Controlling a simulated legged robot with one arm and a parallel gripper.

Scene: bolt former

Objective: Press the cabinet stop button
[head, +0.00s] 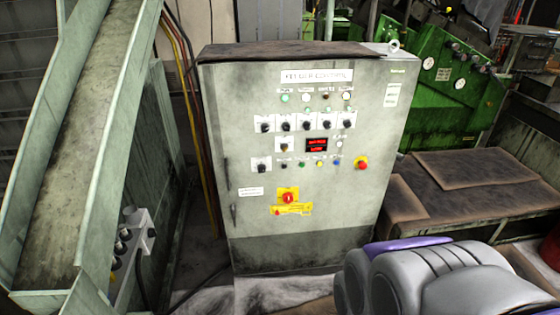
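The grey control cabinet (318,230) stands upright in the middle of the head view, its front facing me. A red button on a yellow collar (361,163) sits at the right end of the lowest row of controls. A larger red and yellow rotary-type switch (288,198) sits lower on the door, above a yellow label. Small green, yellow and blue buttons lie left of the red button. Grey and purple parts of my own arm show at the bottom right. My gripper's fingers are not visible, and nothing covers the cabinet's controls.
A green sloped chute (75,150) rises at the left, with a small grey switch box (130,245) beside it. Green machinery (445,80) and a brown-topped bench (485,180) stand at the right. Bare floor shows in front of the cabinet. Cables run along its left side.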

